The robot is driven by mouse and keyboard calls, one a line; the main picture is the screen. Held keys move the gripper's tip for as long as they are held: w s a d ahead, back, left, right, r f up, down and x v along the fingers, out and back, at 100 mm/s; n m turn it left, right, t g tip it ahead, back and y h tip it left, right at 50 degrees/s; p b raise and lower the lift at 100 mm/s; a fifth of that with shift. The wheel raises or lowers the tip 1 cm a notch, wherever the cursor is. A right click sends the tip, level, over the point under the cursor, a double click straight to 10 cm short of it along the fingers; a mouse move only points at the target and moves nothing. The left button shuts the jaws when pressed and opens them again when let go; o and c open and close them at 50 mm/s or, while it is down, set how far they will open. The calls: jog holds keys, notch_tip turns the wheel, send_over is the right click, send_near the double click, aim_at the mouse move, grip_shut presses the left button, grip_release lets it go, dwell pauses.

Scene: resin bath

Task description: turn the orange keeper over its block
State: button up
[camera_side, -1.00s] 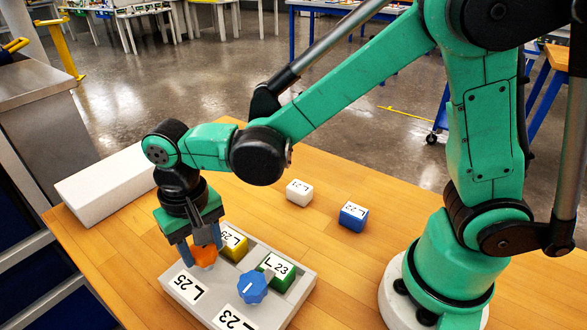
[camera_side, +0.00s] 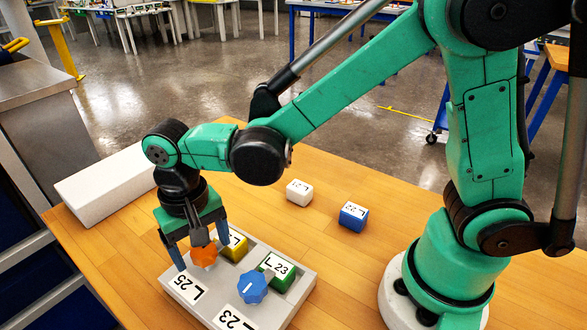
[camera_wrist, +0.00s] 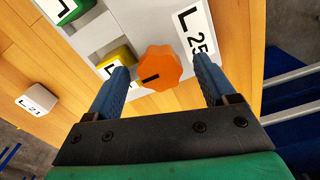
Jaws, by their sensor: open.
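The orange keeper (camera_side: 204,257) is a lobed knob on the grey holder (camera_side: 188,310), by the L25 label. In the wrist view the orange keeper (camera_wrist: 163,66) has a dark mark pointing left, towards the yellow block (camera_wrist: 117,62). The yellow block (camera_side: 238,251) sits in its pocket beside the keeper, its label partly hidden by a finger. I cannot tell whether the keeper overlaps it. My gripper (camera_side: 201,256) is open, with one finger on each side of the keeper. The wrist view shows gaps between the fingers of my gripper (camera_wrist: 161,66) and the keeper.
A white block (camera_side: 299,193) and a blue block (camera_side: 353,217) lie behind on the table. A long white box (camera_side: 105,185) lies at the left.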

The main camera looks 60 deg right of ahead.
aim_at(202, 248)
jog(key=shift+r, duration=2.8)
jog(key=s+d+r+n+t, duration=0.1)
jog(key=s+d+t, duration=0.1)
jog(key=d, duration=0.5)
jog(key=s+d+r+n+t, duration=0.1)
jog(key=d+n+t, duration=0.1)
jog(key=d+t, duration=0.3)
jog(key=d, duration=0.2)
jog(key=shift+s+d, duration=0.35)
jog(key=shift+d, duration=0.05)
jog(key=shift+r, duration=0.1)
